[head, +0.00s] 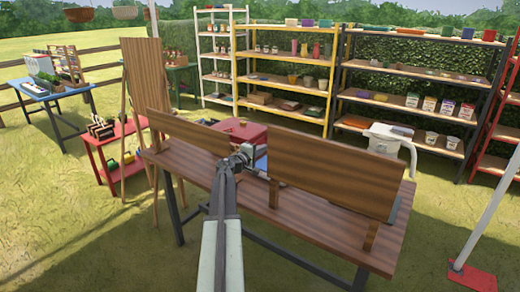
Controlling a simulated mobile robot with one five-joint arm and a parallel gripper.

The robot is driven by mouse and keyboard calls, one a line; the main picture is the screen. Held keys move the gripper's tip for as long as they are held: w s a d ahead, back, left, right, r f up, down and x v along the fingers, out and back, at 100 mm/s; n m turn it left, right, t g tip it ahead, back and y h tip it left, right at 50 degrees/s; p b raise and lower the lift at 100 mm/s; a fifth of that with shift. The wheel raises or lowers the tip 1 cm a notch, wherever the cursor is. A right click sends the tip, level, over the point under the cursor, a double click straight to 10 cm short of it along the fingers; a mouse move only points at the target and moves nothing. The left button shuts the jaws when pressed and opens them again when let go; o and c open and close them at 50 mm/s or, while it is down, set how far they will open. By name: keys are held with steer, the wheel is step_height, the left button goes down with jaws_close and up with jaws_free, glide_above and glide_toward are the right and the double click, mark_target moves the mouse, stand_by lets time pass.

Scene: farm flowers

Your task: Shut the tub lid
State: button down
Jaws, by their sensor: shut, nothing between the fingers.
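A white tub-like container (386,142) stands at the right end of the wooden table, partly behind a tall board. A pale, slanted top shows on it; I cannot tell clearly whether this is a lid or how far it is open. My gripper (262,174) is over the middle of the table, between the two boards, well left of the white container. It is small in view, shut and empty.
The wooden table (325,232) carries a left board (187,132) and a larger right board (318,172), both upright. An easel (146,85) stands at the left. Stocked shelves (425,66) line the hedge. The table's front strip is clear.

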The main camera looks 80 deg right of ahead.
steer(key=shift+s+d+r, duration=0.1)
steer(key=shift+s+d, duration=0.5)
steer(key=shift+s, duration=0.05)
step_height(320, 180, up, 14)
steer(key=p, duration=1.4)
steer(key=shift+s+d, duration=0.25)
steer(key=shift+d, duration=0.05)
